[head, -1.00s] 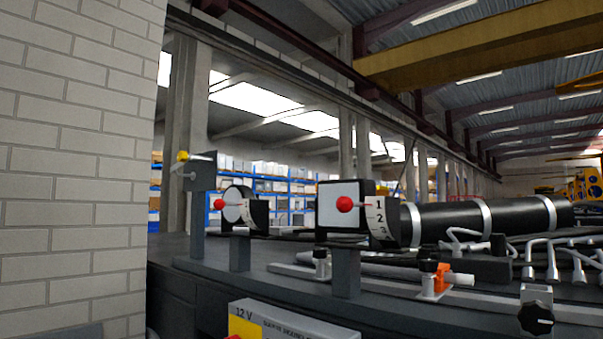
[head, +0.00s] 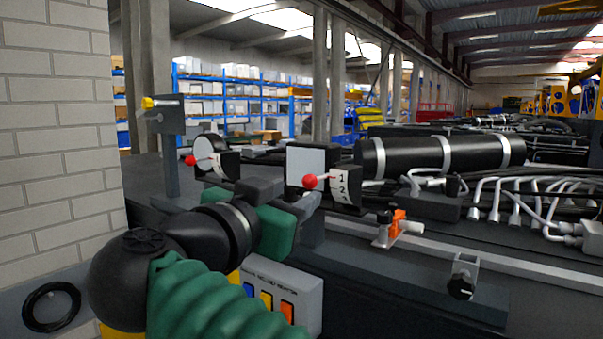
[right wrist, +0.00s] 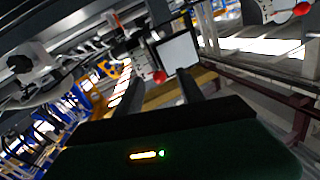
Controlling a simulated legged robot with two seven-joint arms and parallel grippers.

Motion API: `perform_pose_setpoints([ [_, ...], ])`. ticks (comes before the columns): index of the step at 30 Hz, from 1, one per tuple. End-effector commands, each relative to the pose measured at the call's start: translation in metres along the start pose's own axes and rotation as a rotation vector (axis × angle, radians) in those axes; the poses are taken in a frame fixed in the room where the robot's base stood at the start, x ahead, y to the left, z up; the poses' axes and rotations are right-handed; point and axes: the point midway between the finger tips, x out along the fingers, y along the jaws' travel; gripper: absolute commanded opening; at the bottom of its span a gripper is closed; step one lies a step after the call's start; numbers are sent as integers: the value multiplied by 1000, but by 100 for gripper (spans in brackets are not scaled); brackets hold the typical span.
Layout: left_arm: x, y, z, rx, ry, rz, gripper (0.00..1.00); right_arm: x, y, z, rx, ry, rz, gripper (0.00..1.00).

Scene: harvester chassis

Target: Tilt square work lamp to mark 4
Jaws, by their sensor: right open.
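The square work lamp (head: 307,163) has a pale square face, a dark housing and a lever with a red ball knob (head: 310,181). Its red pointer is near 1 on the white scale (head: 342,184); 2 and part of 3 show below, and no 4 is visible. My right gripper (head: 289,193) is open just in front of the lamp, low and left of the knob. In the right wrist view the lamp face (right wrist: 178,52) and red knob (right wrist: 159,77) appear between the two open fingers, apparently not gripped. My left gripper is not in view.
A round lamp (head: 207,155) with its own red knob stands left of the square one. A panel with a yellow knob (head: 165,113) stands farther left. An orange-handled valve (head: 394,228) and a black knob (head: 461,287) are at right. A brick wall (head: 55,130) bounds the left.

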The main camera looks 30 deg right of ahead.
Motion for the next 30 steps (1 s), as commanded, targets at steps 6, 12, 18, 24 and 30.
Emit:
perform_pose_setpoints([
  [6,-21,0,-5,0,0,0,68,44,-4,-6,-2,6,-2,45],
  [12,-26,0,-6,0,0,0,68,65,-8,-2,-3,6,-3,45],
  [18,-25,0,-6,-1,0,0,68,71,-5,0,-1,3,-4,45],
  [24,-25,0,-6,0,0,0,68,73,-2,-1,1,3,-4,29],
  [30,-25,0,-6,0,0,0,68,72,-3,-1,-1,4,-1,3],
])
